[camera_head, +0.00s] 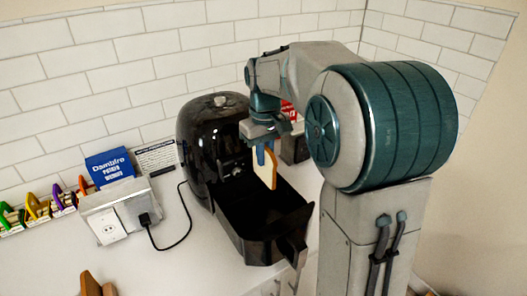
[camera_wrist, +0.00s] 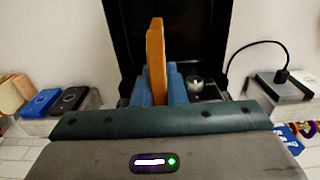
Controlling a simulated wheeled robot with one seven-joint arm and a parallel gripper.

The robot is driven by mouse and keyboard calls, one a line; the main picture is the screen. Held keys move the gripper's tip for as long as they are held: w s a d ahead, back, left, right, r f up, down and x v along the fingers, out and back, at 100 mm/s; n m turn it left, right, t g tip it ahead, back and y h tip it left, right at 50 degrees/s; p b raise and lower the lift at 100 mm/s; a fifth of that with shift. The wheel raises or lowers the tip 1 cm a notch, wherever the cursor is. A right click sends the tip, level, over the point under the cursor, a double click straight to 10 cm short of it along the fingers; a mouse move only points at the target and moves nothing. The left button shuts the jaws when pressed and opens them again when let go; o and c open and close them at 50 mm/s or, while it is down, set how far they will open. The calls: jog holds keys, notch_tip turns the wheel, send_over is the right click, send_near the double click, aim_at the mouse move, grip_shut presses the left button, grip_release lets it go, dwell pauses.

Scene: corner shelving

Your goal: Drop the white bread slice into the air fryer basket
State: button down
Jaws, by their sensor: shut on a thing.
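The white bread slice (camera_head: 264,168) has a brown crust and hangs upright from my gripper (camera_head: 263,150). In the wrist view the slice (camera_wrist: 156,62) shows edge-on between the two blue fingers of my gripper (camera_wrist: 159,85), which is shut on it. The black air fryer (camera_head: 212,135) stands against the tiled wall with its basket (camera_head: 255,245) pulled out toward the front. In the head view the slice appears over the back part of the open basket, near the fryer body. The basket's inside looks dark, and its floor is hard to make out.
A socket box (camera_head: 112,215) with a plugged-in black cord stands left of the fryer. A blue box (camera_head: 110,168) is behind it, and several coloured items (camera_head: 45,207) line the wall. A dark object (camera_head: 293,145) stands behind my arm. The counter (camera_head: 165,265) front left is mostly clear.

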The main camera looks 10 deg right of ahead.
aim_at(264, 181)
notch_tip(264, 181, down, 3)
jog(key=shift+f+b, duration=0.2)
jog(key=shift+b, duration=0.85)
jog(key=c, duration=1.4)
grip_release()
notch_tip(264, 181, up, 14)
jog(key=shift+f, duration=0.1)
jog(key=s+f+m+t, duration=0.1)
jog(key=s+f, duration=0.7)
jog(key=s, duration=0.2)
jog(key=s+f+m+t, duration=0.2)
jog(key=s+f, duration=0.6)
jog(key=s, duration=0.3)
jog(key=shift+m, duration=0.3)
